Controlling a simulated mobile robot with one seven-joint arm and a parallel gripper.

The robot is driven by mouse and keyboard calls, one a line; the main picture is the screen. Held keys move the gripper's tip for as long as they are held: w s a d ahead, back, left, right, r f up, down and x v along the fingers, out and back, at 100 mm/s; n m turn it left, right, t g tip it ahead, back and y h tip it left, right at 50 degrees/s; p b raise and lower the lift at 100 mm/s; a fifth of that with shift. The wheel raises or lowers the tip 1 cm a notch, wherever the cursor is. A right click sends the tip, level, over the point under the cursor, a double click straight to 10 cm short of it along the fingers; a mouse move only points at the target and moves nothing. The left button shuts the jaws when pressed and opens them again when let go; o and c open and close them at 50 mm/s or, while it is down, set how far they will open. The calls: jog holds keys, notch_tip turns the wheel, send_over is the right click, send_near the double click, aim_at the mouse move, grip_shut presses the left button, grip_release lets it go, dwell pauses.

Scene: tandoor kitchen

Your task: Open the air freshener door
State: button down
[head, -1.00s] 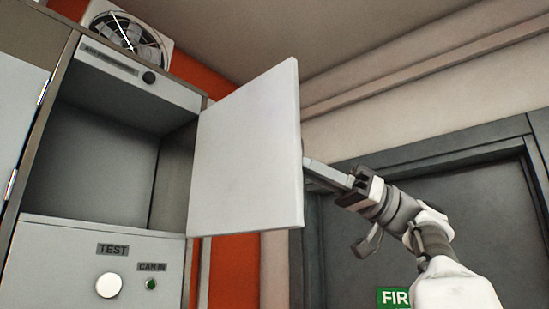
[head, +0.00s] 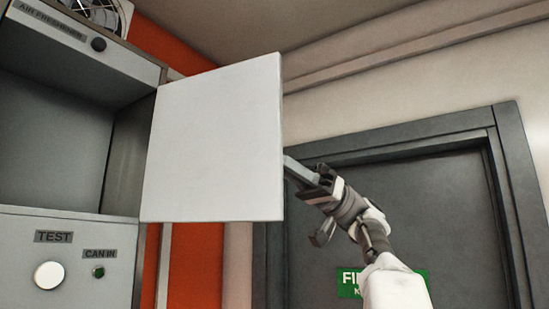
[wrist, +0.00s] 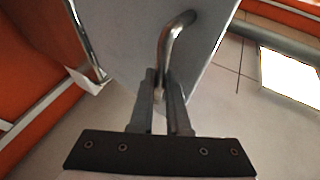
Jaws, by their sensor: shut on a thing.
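The air freshener door (head: 214,140) is a flat pale panel. It stands swung wide open to the right of its cabinet, and its inner face shows in the head view. In the wrist view the door's outer face (wrist: 130,35) carries a curved metal handle (wrist: 172,40). My gripper (wrist: 161,88) is shut on this handle.
The open cabinet compartment (head: 50,140) at left shows no contents. Below it is a panel with a round white TEST button (head: 48,275) and a green CAN IN light (head: 99,272). A fan (head: 98,12) sits on top. A grey doorway (head: 420,200) stands behind my arm.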

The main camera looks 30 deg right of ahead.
jog(key=c, duration=1.3)
grip_release()
jog(key=shift+o, duration=0.7)
jog(key=shift+w+a, duration=0.1)
jog(key=shift+a, duration=0.1)
jog(key=shift+d, duration=0.1)
jog(key=v, duration=0.7)
jog(key=shift+d, duration=0.25)
jog(key=shift+a+f, duration=0.1)
